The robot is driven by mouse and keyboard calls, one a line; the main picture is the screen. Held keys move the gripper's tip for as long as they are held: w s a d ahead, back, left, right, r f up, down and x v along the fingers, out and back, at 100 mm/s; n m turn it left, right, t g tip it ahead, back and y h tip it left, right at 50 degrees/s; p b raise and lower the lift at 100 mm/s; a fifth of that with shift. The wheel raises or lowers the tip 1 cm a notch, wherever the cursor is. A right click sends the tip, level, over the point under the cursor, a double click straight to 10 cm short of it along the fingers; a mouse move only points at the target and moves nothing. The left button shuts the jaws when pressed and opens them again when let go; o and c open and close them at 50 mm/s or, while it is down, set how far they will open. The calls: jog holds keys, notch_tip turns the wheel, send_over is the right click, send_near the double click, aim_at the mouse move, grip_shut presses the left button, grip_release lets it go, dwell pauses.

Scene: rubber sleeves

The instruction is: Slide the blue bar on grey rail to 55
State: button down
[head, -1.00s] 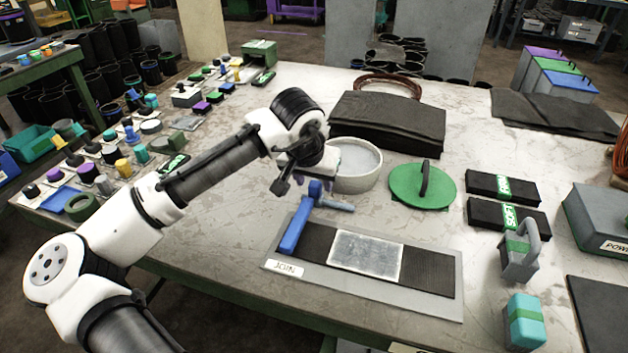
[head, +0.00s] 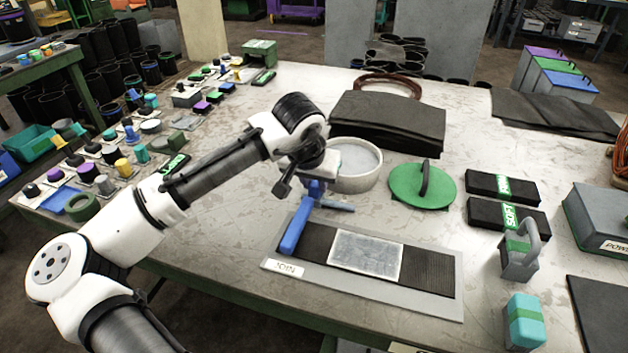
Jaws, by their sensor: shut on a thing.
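The blue bar (head: 292,232) lies across the left end of a black ribbed strip on a grey base plate (head: 440,304) labelled JOIN. Its upright blue knob (head: 316,190) stands at the bar's far end, with a short blue arm reaching right from it. My gripper (head: 314,182) is over the knob from above and shut on it; the fingertips are partly hidden by the wrist. A pale grey sheet (head: 365,256) lies on the strip, right of the bar. No scale or 55 mark is readable.
A round whitish bowl (head: 362,182) stands just behind my gripper. A green disc with a dark handle (head: 422,192) lies to the right. Black blocks and a grey clamp-like tool (head: 520,260) stand further right.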

aim_at(327, 207)
jog(key=shift+s+d, duration=0.25)
jog(key=shift+d, duration=0.5)
jog(key=shift+s+d, duration=0.25)
jog(key=shift+d, duration=0.5)
jog(key=c, duration=1.2)
grip_release()
jog(key=v, duration=1.4)
jog(key=shift+f, duration=0.1)
